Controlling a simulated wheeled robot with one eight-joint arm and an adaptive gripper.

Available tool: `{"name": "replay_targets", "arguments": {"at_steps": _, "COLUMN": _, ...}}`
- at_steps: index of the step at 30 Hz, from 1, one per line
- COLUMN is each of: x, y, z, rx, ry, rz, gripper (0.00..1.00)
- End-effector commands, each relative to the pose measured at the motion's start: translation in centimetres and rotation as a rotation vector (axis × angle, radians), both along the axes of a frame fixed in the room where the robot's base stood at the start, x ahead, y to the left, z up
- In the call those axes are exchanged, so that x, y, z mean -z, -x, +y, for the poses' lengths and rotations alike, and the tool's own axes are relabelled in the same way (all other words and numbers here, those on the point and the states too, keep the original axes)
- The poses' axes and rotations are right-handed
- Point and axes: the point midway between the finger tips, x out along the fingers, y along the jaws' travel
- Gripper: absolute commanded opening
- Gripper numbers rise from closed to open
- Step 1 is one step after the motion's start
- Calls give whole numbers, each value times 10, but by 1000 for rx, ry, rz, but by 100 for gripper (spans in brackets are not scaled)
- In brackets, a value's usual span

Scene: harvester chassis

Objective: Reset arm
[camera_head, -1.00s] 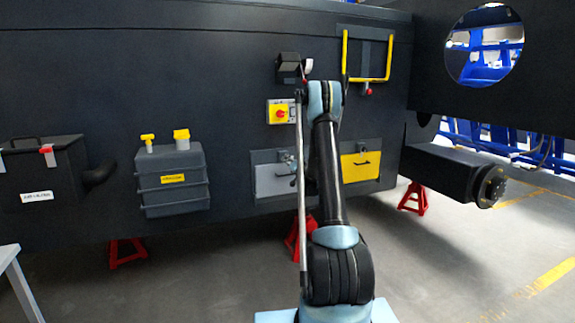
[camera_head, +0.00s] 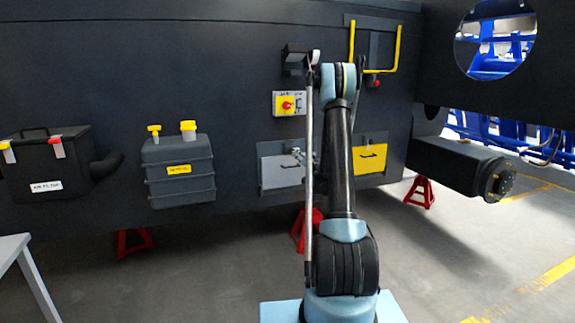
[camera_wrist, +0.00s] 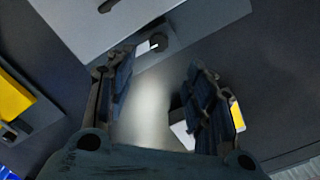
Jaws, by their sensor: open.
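My gripper shows in the wrist view (camera_wrist: 163,75) with its two dark fingers spread apart. A bright, blurred patch lies between them, and I cannot tell what it is. No object is visibly held. In the head view my arm stands up in front of the dark chassis (camera_head: 240,60), bent at the top, and mostly hides the gripper. The gripper is near the grey panel (camera_head: 280,173), which also shows at the top of the wrist view (camera_wrist: 120,25). Touching or apart, I cannot tell.
A yellow panel (camera_head: 370,158), a switch box with a red knob (camera_head: 288,103) and a yellow bracket (camera_head: 397,50) are near my arm. A grey tank (camera_head: 180,172) and an air filter box (camera_head: 45,170) are at left. Red stands (camera_head: 133,242) support the chassis. Floor at right is free.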

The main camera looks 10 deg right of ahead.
Motion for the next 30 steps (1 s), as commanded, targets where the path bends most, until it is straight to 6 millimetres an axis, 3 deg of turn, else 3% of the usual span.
{"name": "replay_targets", "arguments": {"at_steps": 5, "x": -26, "y": 18, "z": 20, "rx": -54, "ry": 39, "rz": 24, "gripper": 49}}
{"name": "replay_targets", "arguments": {"at_steps": 15, "x": -75, "y": 79, "z": 67, "rx": -192, "ry": 144, "rz": 116, "gripper": 49}}
{"name": "replay_targets", "arguments": {"at_steps": 21, "x": -93, "y": 124, "z": 90, "rx": -263, "ry": 205, "rz": 184, "gripper": 49}}
{"name": "replay_targets", "arguments": {"at_steps": 30, "x": -104, "y": 201, "z": 114, "rx": -355, "ry": 300, "rz": 307, "gripper": 49}}
